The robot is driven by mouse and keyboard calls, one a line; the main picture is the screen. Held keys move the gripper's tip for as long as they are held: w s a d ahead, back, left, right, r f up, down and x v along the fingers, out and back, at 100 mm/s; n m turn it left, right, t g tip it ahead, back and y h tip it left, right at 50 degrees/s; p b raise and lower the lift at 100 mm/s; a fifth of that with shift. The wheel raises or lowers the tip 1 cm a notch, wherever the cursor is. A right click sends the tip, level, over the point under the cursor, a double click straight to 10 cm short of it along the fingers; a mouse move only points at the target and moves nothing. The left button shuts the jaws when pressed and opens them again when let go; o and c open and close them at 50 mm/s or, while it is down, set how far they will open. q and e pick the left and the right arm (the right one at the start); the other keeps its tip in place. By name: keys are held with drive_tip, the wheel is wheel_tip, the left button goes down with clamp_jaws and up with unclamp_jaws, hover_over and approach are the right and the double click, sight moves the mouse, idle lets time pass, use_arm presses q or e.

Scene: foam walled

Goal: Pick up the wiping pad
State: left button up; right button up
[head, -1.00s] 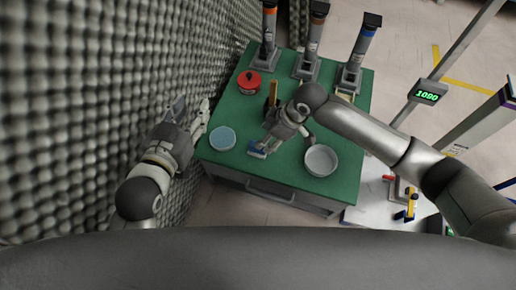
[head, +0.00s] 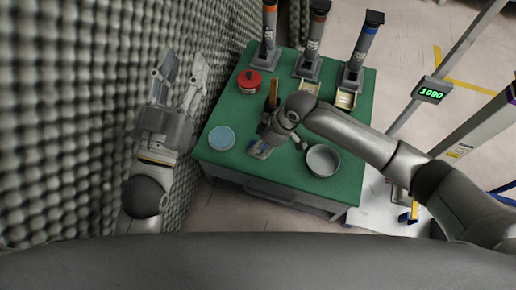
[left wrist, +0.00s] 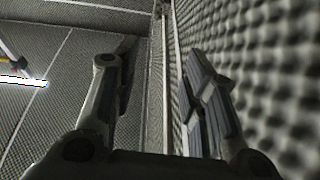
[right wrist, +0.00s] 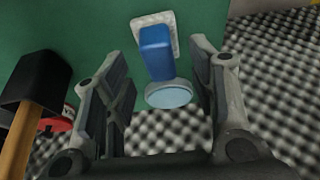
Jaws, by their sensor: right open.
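The wiping pad, with a blue block handle (right wrist: 156,52) on a white textured base (right wrist: 172,22), lies on the green table. In the head view the wiping pad (head: 256,151) is mostly covered by my right gripper (head: 264,146). In the right wrist view my right gripper (right wrist: 160,88) is open, with the blue handle ahead between its fingers and no finger visibly touching it. My left gripper (head: 182,80) is open and empty in the air beside the foam wall; its spread fingers also show in the left wrist view (left wrist: 155,75).
On the green table (head: 230,170) are a light blue disc (head: 222,138), a metal bowl (head: 322,160), a red container (head: 249,81), and a black head with a wooden handle (right wrist: 38,85). Several upright dispensers (head: 310,50) stand at the back. The foam wall (head: 60,110) is close on the left.

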drive_tip(key=shift+b+x, duration=0.4)
drive_tip(key=shift+x, duration=0.7)
use_arm(q)
drive_tip(key=r+t, duration=0.1)
drive_tip(key=s+r, duration=0.1)
drive_tip(key=s+r+t+h, duration=0.1)
drive_tip(key=r, duration=0.1)
drive_tip(key=shift+t, duration=0.3)
use_arm(e)
drive_tip(key=shift+c, duration=0.2)
drive_tip(key=c, duration=1.1)
drive_tip(key=shift+o, duration=0.2)
use_arm(q)
drive_tip(key=shift+w+f, duration=0.1)
use_arm(e)
drive_tip(key=shift+r, duration=0.15)
